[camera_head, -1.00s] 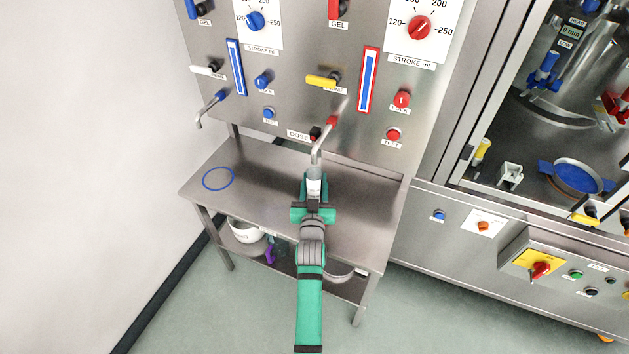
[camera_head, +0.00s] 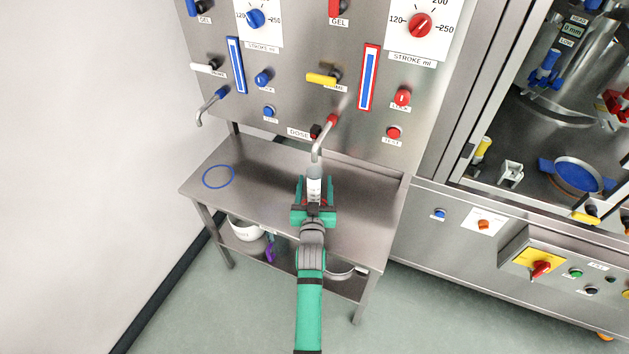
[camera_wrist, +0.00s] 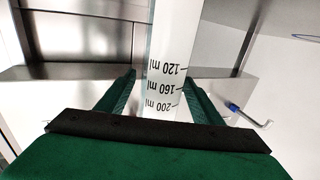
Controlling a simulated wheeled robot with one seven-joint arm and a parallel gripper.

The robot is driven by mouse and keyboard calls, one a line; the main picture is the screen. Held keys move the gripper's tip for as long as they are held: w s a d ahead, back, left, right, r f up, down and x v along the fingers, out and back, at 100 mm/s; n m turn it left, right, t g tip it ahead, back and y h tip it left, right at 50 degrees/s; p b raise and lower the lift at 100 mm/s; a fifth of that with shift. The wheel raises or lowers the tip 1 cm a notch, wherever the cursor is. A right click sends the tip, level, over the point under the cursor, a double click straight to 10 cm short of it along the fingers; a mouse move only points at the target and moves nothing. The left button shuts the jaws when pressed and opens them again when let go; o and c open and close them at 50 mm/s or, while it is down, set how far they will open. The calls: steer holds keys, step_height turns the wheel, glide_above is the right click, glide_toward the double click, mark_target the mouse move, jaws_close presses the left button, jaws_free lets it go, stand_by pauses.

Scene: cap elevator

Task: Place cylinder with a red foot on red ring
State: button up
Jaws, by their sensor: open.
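A clear measuring cylinder (camera_head: 314,186) stands upright on the steel table, below the spout (camera_head: 322,140) with the red collar. In the wrist view the cylinder (camera_wrist: 165,85) shows upside-down marks of 120, 160 and 200 ml. My green gripper (camera_head: 315,192) is open, with one finger on each side of the cylinder; the fingers also flank it in the wrist view (camera_wrist: 162,98). Small red patches show low beside the cylinder, between the fingers. I cannot tell whether they are its foot or the red ring; my gripper hides most of that spot.
A blue ring (camera_head: 218,176) lies on the left of the table (camera_head: 262,172), below a blue-collared spout (camera_head: 208,106). The panel behind carries knobs and levers. A white bucket (camera_head: 247,231) stands on the lower shelf. A steel machine (camera_head: 480,225) is at the right.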

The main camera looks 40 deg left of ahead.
steer(key=v, duration=0.9)
steer(key=shift+s+a, duration=0.1)
steer(key=shift+s, duration=0.1)
steer(key=shift+d, duration=0.2)
